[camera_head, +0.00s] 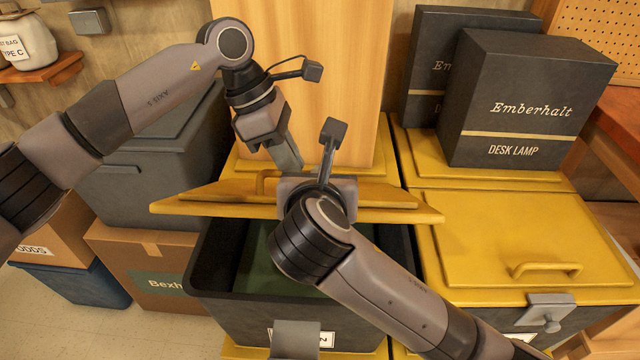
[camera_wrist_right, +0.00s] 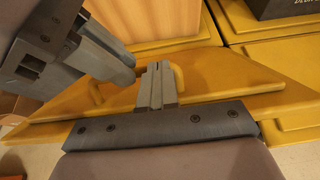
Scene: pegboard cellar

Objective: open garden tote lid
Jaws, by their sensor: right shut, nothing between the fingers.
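The garden tote (camera_head: 212,272) is a dark grey bin in the lower middle of the head view. Its yellow lid (camera_head: 185,203) is tilted up, its front edge well clear of the rim, and something green (camera_head: 262,262) shows inside. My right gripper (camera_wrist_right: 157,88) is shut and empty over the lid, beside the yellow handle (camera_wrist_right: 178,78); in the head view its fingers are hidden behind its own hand. My left gripper (camera_head: 288,158) points down just behind the lid near the handle. Its fingers lie close together and any gap between them is unclear.
A tall wooden panel (camera_head: 330,70) stands behind the lid. To the right is another yellow-lidded tote (camera_head: 490,240), shut, with black desk lamp boxes (camera_head: 525,100) behind it. A grey bin (camera_head: 140,185) and a cardboard box (camera_head: 135,255) stand close on the left.

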